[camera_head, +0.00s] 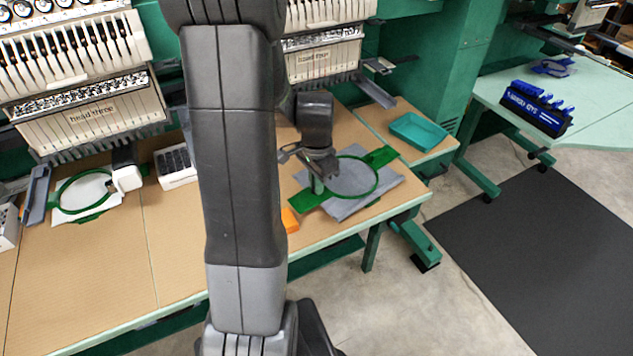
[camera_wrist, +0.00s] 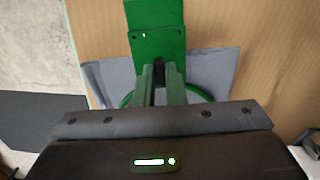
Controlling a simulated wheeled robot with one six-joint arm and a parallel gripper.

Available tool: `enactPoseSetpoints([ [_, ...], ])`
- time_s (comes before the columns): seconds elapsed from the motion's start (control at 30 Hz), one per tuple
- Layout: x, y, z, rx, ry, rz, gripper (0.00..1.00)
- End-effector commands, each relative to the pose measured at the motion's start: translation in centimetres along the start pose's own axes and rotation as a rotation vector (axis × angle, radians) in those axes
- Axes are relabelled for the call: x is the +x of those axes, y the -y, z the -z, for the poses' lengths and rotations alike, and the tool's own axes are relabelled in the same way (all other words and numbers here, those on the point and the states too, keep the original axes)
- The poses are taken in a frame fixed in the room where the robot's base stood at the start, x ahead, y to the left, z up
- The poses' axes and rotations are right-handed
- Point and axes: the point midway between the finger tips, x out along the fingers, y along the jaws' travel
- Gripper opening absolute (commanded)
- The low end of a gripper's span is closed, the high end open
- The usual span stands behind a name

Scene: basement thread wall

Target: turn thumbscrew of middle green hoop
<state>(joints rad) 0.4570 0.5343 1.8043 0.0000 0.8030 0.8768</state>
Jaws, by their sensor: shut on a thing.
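A green hoop (camera_head: 377,181) with green side brackets lies on grey cloth (camera_head: 391,190) on the table, right of my arm in the head view. My gripper (camera_head: 319,176) is down at the left side of this hoop. In the wrist view, the two fingers of my gripper (camera_wrist: 158,78) are close together at the hoop's edge, near its green bracket (camera_wrist: 156,42). A small dark piece, which looks like the thumbscrew (camera_wrist: 158,70), shows between the fingertips, and they are shut on it. Most of it is hidden by the fingers.
Another green hoop (camera_head: 59,197) with white cloth lies at the left, under head three. An orange block (camera_head: 290,220) is near the table's front edge. A teal tray (camera_head: 418,131) stands at the right. A blue rack (camera_head: 537,108) is on a farther table.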

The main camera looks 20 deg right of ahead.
Motion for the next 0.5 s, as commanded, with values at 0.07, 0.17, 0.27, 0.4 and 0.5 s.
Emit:
enactPoseSetpoints([
  [0.07,-0.03,0.01,0.02,0.000,-0.001,0.000,0.20],
  [0.17,-0.02,0.01,0.01,-0.001,-0.001,0.000,0.33],
  [0.27,-0.01,0.01,0.01,-0.001,0.000,0.000,0.33],
  [0.4,-0.06,0.01,0.01,-0.001,0.000,0.000,0.33],
  [0.5,-0.55,0.05,0.05,-0.001,-0.002,0.002,0.33],
])
